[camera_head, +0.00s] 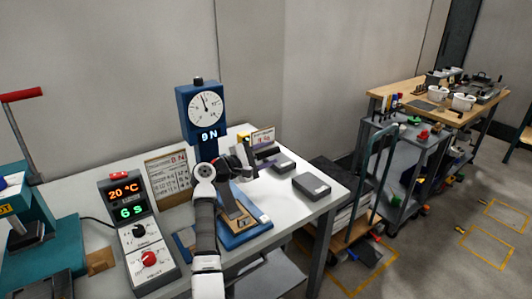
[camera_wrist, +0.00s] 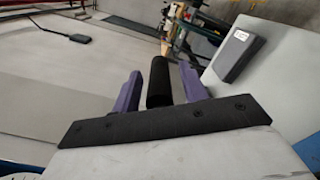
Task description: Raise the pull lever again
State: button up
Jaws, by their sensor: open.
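The blue pull tester (camera_head: 197,100) stands on the white table, with a round dial and a small lit display on its column. My arm crosses in front of it and hides part of its column and base (camera_head: 246,228). My gripper (camera_head: 244,162) is beside the column, to its right. In the wrist view my gripper (camera_wrist: 160,72) is open, with its two purple fingers apart. A black cylindrical grip (camera_wrist: 158,84), which looks like the pull lever's handle, lies between the fingers. Whether the fingers touch it I cannot tell. The rest of the lever is mostly hidden.
A control box (camera_head: 139,236) with lit displays stands left of the tester. A teal press (camera_head: 40,205) with a red-handled lever (camera_head: 22,95) is at far left. Dark flat boxes (camera_head: 311,186) lie on the table's right side. A trolley (camera_head: 402,160) stands beyond.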

jog(key=shift+c, duration=0.4)
grip_shut()
jog(key=w+a+r+n+b, duration=0.2)
jog(key=w+a+r+n, duration=0.2)
jog(key=w+r+n, duration=0.2)
jog(key=shift+w+a+r, duration=0.15)
jog(key=shift+a+r, duration=0.2)
jog(key=shift+r, duration=0.45)
jog(key=shift+o, duration=0.4)
grip_release()
